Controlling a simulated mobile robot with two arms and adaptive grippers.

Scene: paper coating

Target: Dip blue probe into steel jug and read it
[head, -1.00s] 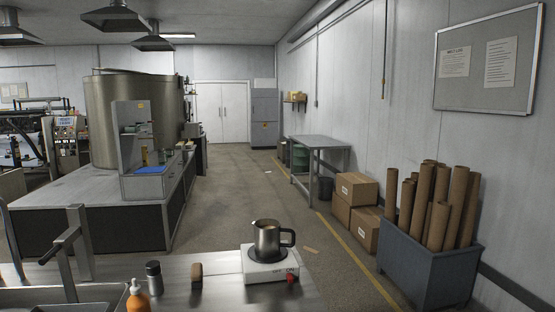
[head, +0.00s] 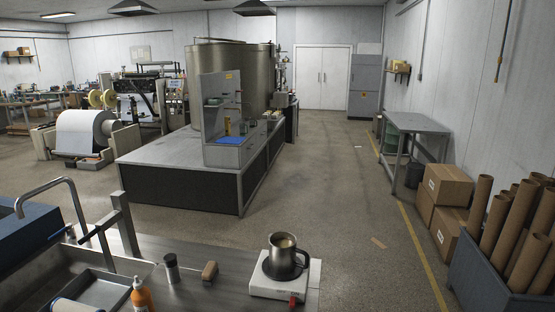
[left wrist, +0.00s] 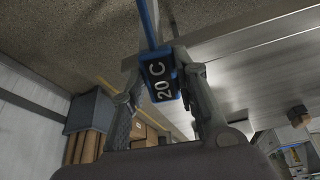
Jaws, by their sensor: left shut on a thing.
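The steel jug (head: 284,252) stands upright on a small white hot plate (head: 286,281) at the right end of the steel counter. Its open top shows a pale brown content. In the left wrist view my left gripper (left wrist: 165,82) is shut on the blue probe (left wrist: 158,76). The probe's dark display reads "20 C", and its blue stem runs up out of that picture. Neither gripper shows in the head view, so I cannot see the probe and jug together. My right gripper is in no view.
A sink with a tap (head: 60,190) is at the left. A bin of cardboard tubes (head: 500,275) stands at the right.

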